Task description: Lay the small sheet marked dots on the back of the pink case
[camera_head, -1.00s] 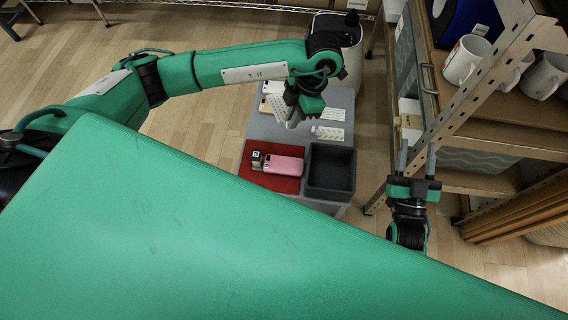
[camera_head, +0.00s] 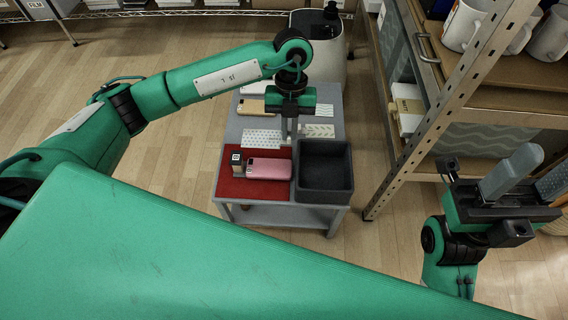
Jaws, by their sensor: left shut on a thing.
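The pink case (camera_head: 268,169) lies back up on the red mat (camera_head: 228,187) at the front left of the grey table. My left gripper (camera_head: 289,138) is over the table behind the case, fingers pointing down. It is shut on the right end of a small white sheet with dot-like marks (camera_head: 261,137), which extends left from the fingers, just behind the mat and apart from the case. Another small patterned sheet (camera_head: 318,131) lies on the table to the right of the fingers. My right gripper (camera_head: 532,180) is open and empty at the right, far from the table.
A small dark and tan block with a white label (camera_head: 238,160) stands at the case's left end. A black tray (camera_head: 325,185) is right of the mat. A yellowish case (camera_head: 250,106) lies further back. A metal shelf rack (camera_head: 440,110) with mugs stands to the right.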

